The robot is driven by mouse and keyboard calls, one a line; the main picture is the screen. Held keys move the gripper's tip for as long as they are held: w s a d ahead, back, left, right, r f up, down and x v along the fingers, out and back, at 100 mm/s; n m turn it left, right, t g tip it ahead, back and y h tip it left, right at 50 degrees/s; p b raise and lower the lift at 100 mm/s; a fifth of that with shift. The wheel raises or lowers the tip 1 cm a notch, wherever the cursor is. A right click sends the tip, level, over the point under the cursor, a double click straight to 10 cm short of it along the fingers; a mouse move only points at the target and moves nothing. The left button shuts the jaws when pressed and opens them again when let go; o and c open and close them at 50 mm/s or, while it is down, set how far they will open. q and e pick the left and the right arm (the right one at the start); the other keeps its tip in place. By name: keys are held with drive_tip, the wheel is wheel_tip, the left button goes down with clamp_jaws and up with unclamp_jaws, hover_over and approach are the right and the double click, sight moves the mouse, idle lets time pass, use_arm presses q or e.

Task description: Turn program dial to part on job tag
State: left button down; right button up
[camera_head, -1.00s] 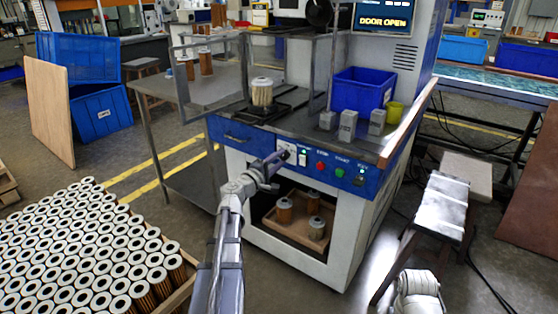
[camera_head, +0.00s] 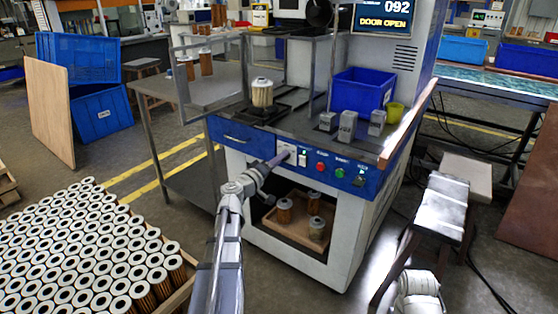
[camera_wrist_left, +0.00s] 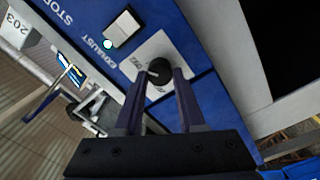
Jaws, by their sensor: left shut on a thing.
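The program dial (camera_wrist_left: 158,70) is a dark round knob on a white plate on the machine's blue front panel. My left gripper (camera_wrist_left: 159,82) is shut on it, one finger on each side. In the head view my left gripper (camera_head: 284,157) reaches the panel and hides the dial. The machine's display (camera_head: 382,16) reads "092" above "DOOR OPEN". A white piece marked "203" (camera_wrist_left: 18,30) shows at the left of the left wrist view; I cannot tell if it is the job tag. My right gripper is out of view.
Beside the dial are a white switch (camera_head: 302,158), a red button (camera_head: 320,167) and a green button (camera_head: 340,173). A pleated cartridge (camera_head: 262,92) stands on the bench, with several grey blocks (camera_head: 347,126) and a blue bin (camera_head: 357,92) to its right.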

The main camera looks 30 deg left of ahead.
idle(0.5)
use_arm(q)
drive_tip(key=c, duration=0.5)
unclamp_jaws()
drive_tip(key=shift+s, duration=0.1)
drive_tip(key=s, duration=0.7)
drive_tip(key=shift+s+a, duration=0.3)
drive_tip(key=shift+f, duration=0.1)
